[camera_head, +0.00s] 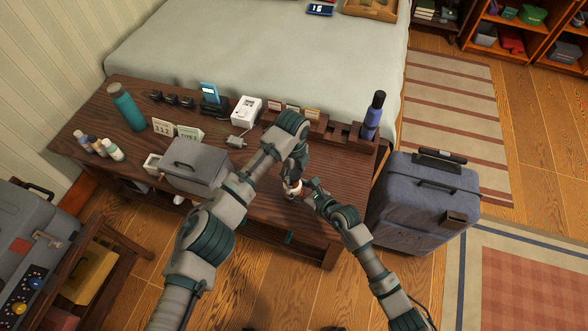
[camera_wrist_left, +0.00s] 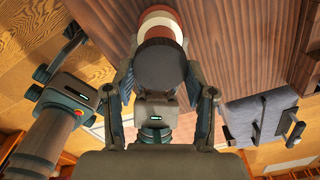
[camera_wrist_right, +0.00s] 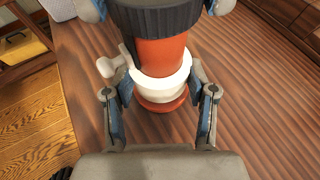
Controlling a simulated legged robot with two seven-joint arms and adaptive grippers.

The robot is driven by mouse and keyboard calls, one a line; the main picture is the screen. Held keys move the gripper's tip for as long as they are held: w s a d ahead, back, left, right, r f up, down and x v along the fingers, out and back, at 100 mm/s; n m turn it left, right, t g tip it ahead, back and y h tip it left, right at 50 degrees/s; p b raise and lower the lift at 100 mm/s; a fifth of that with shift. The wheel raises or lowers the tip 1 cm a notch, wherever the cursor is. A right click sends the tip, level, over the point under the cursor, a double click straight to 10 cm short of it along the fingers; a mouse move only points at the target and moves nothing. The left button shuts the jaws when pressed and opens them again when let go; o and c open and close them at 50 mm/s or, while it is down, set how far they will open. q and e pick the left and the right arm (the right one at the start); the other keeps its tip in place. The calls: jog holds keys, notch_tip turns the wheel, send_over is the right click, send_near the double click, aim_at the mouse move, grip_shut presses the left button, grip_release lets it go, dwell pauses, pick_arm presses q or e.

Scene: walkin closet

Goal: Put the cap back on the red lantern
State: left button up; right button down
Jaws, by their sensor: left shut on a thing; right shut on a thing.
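The red lantern (camera_wrist_right: 160,55) has an orange-red body with a white band and shows large in the right wrist view. My right gripper (camera_wrist_right: 160,100) is shut on its white band. The dark ribbed cap (camera_wrist_right: 155,15) is at the lantern's top end, and my left gripper (camera_wrist_left: 160,85) is shut on it. In the left wrist view the cap (camera_wrist_left: 160,62) lines up with the lantern (camera_wrist_left: 160,22); I cannot tell whether it is seated. In the head view both grippers meet over the desk's front part, and the lantern (camera_head: 293,188) is mostly hidden by them.
The dark wooden desk (camera_head: 335,185) has free room at right. A grey box (camera_head: 195,163) stands left of my left arm, with a teal bottle (camera_head: 124,106) farther left. A blue bottle (camera_head: 373,115) stands at the desk's right end, beside a blue-grey suitcase (camera_head: 420,205).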

pick_arm(q)
jog(key=m, duration=0.5)
jog(key=shift+w+a, duration=0.15)
jog(key=shift+a, duration=0.1)
pick_arm(e)
jog(key=shift+f, duration=0.15)
pick_arm(q)
jog(key=m, duration=0.3)
pick_arm(e)
jog(key=shift+s, duration=0.1)
pick_arm(q)
jog(key=m, duration=0.6)
jog(key=shift+w+a, duration=0.15)
jog(key=shift+a, duration=0.05)
jog(key=o, duration=0.9)
jog(key=shift+d, duration=0.1)
